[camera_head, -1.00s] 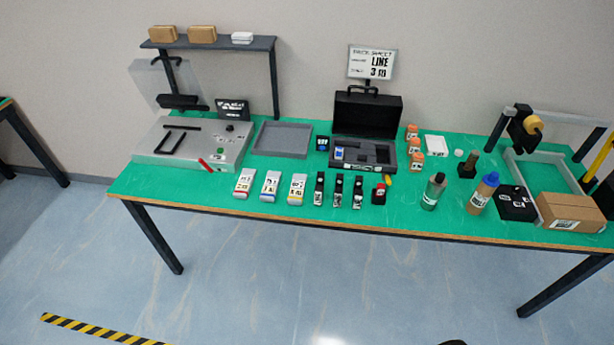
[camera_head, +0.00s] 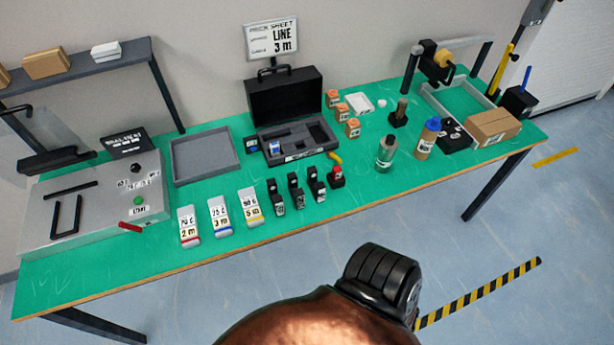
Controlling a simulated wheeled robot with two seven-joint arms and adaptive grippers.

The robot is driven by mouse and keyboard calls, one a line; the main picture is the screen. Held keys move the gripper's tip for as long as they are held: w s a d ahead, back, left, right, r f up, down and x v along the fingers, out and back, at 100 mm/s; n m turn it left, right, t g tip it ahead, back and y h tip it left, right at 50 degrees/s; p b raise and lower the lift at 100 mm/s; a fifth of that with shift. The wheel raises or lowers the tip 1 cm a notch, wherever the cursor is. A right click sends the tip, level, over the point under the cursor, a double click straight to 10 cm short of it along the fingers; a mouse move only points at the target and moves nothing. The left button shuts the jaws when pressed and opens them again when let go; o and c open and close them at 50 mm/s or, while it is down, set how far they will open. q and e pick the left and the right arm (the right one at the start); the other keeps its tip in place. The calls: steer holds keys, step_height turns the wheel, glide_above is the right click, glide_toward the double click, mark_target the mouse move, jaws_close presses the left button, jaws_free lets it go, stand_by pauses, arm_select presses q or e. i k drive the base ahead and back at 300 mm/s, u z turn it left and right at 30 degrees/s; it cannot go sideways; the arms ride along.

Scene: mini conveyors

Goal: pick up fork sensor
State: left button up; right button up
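I cannot tell for sure which item is the fork sensor. Several small black devices with white labels stand in a row near the front of the green table: one at the left (camera_head: 275,198), one in the middle (camera_head: 296,191) and one at the right (camera_head: 316,184). Beside them, to the right, is a small black block with a red top (camera_head: 336,177). The open black case (camera_head: 284,97) behind them has a foam insert with cut-outs, and a small blue and white item lies in it. Neither of my grippers shows.
White labelled packs (camera_head: 220,217) stand left of the black devices. A grey tray (camera_head: 203,157) and a grey machine (camera_head: 95,205) are farther left. A green bottle (camera_head: 386,153), a brown bottle (camera_head: 427,138) and a carton (camera_head: 492,127) stand to the right. The table's front strip is clear.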

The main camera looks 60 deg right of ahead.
mark_target(317, 189)
steer(key=z, duration=0.6)
steer(key=i, duration=0.85)
steer(key=z, duration=0.8)
